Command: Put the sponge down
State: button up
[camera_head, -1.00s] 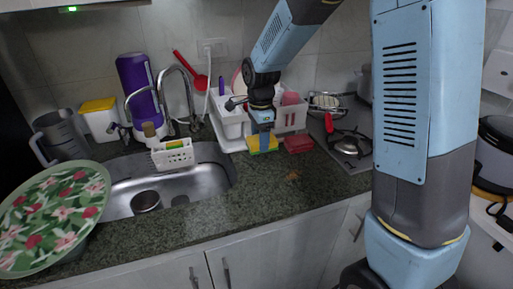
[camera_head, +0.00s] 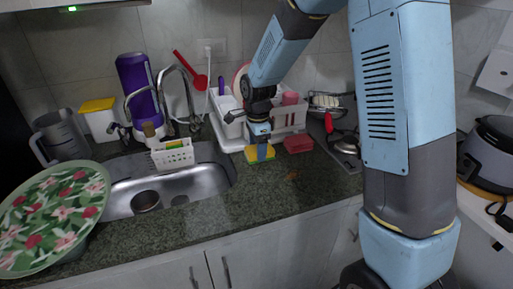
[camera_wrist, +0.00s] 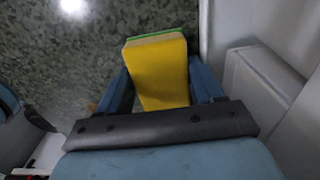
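The sponge (camera_head: 261,155), yellow with a green layer, is at the counter in front of the dish rack in the head view. In the wrist view the sponge (camera_wrist: 160,72) stands between the two blue fingers. My gripper (camera_head: 259,149) points down and is shut on it; the fingers (camera_wrist: 163,88) sit at its two sides. The sponge is very low over the dark granite counter (camera_head: 232,195). I cannot tell whether its lower edge touches the counter.
A white dish rack (camera_head: 228,128) stands behind, and a red block-like item (camera_head: 298,144) lies just right of the sponge. The sink (camera_head: 190,185) is to the left, a stove (camera_head: 345,150) to the right. The counter in front is clear.

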jog(key=shift+o, duration=0.2)
notch_tip(320, 180, up, 12)
jog(key=shift+r, duration=0.2)
dwell(0.5)
jog(key=s+d+r+n+t, duration=0.3)
jog(key=s+d+r+n, duration=0.4)
jog(key=s+d+r, duration=0.4)
jog(key=s+d+n+t, duration=0.1)
jog(key=s+d+n, duration=0.3)
jog(key=s, duration=0.3)
jog(key=s+d+n+t, duration=0.1)
jog(key=s+d+n, duration=0.2)
jog(key=s, duration=0.4)
jog(key=shift+s+d+n+t, duration=0.3)
jog(key=shift+d+n, duration=0.1)
jog(key=shift+d, duration=0.05)
jog(key=shift+w, duration=0.1)
jog(key=shift+c, duration=0.3)
